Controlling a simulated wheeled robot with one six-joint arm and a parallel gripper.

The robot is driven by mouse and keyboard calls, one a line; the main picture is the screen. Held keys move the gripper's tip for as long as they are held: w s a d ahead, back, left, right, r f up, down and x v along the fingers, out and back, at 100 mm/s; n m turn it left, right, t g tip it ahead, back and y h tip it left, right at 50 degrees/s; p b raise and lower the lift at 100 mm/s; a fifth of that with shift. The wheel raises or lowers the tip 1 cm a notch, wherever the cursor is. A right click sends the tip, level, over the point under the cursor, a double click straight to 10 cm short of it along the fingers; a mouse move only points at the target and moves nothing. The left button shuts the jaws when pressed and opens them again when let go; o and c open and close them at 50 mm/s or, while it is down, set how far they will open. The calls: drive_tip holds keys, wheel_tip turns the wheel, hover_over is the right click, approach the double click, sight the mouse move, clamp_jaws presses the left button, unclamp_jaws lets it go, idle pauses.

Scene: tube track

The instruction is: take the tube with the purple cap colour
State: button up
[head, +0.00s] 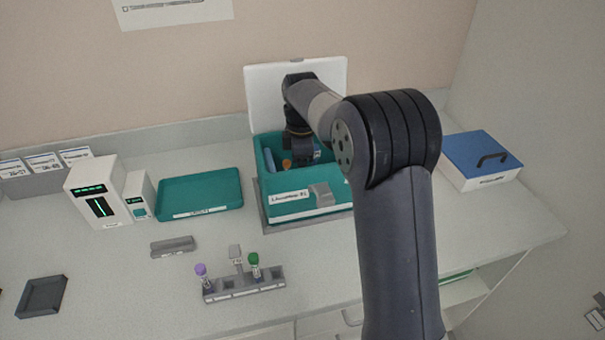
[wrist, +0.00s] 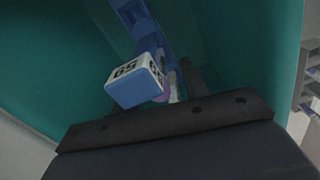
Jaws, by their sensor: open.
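A tube with a purple cap (head: 201,270) stands upright at the left end of the grey rack (head: 265,287) on the bench. A green-capped tube (head: 253,260) stands in the same rack. My gripper (head: 302,156) is down inside the open teal box (head: 290,203), away from that rack, and its jaws are open. In the wrist view, a blue block with a white, numbered face (wrist: 135,82) is close in front of the gripper. A purple piece (wrist: 168,87) with a pale, tube-like part beside it shows near a dark finger, mostly hidden by the block.
The box's white lid (head: 262,88) stands open behind it. An orange item (head: 287,164) shows inside the box. A teal tray (head: 200,190) and white devices (head: 97,192) are left; a blue-lidded box (head: 482,158) is right. A small grey block (head: 172,246) lies behind the rack.

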drive_tip(key=shift+c, duration=0.3)
drive_tip(key=c, duration=0.8)
drive_tip(key=shift+r, duration=0.2)
wheel_tip(320, 180, up, 18)
drive_tip(key=shift+f+p, duration=0.15)
drive_tip(key=shift+p, duration=0.45)
